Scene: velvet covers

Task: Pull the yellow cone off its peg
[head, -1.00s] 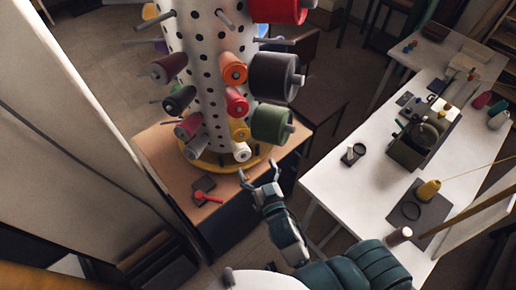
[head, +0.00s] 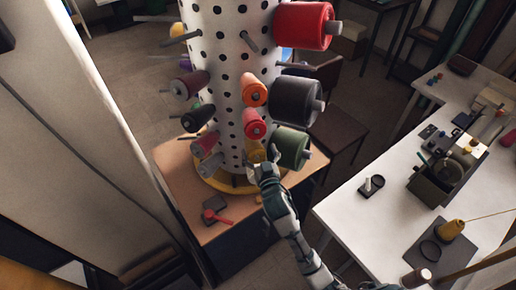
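A white pegboard column (head: 228,75) with black holes bears spools on pegs. A yellow cone (head: 256,151) sits low on its front, below a red spool, partly hidden by my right gripper. My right gripper (head: 262,160) is right at the front of this cone. Its fingers look apart, but whether they touch or grip the cone cannot be told. My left gripper is not in view.
A green spool (head: 289,147) is close to the right of my gripper, with a black spool (head: 295,100) above it. The column stands on a wooden table (head: 180,165) holding a red tool (head: 215,217). A white table (head: 350,215) is at right.

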